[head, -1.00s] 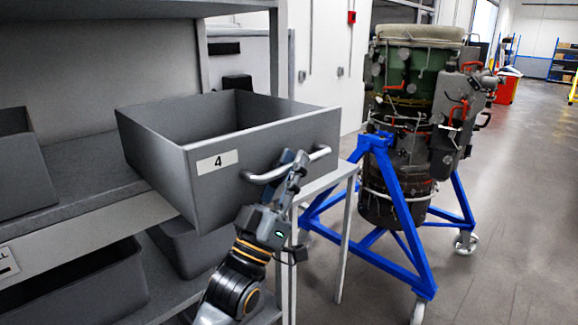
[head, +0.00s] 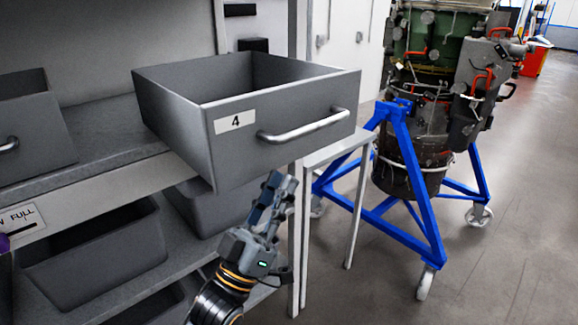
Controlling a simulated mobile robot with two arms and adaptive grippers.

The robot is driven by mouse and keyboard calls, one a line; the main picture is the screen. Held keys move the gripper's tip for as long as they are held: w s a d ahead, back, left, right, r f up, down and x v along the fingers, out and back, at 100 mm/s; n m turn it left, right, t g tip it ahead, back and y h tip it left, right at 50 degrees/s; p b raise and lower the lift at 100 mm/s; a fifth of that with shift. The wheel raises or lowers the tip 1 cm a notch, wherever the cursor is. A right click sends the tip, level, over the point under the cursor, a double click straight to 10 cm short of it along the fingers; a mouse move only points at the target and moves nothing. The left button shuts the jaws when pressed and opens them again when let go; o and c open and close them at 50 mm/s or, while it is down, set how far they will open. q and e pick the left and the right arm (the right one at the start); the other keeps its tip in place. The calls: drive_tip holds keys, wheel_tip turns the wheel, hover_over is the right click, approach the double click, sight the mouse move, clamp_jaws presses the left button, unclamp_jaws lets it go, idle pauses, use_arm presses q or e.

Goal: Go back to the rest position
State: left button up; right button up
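My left gripper (head: 276,184) is in the lower middle of the head view, below the handle (head: 304,127) of a grey bin (head: 190,142) labelled 4. Its two fingers point up and stand slightly apart, with nothing between them. It is clear of the handle. The bin is empty as far as I can see, and its front sticks out past the shelf edge. My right gripper is not in view.
Grey shelving (head: 110,184) with more bins fills the left side. A small grey table (head: 338,148) stands beside it. A turbine on a blue wheeled stand (head: 420,205) is at the right.

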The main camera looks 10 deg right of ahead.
use_arm(q)
drive_tip(key=shift+s+a+f, duration=0.1)
drive_tip(key=shift+s+f, duration=0.05)
drive_tip(key=shift+f, duration=0.05)
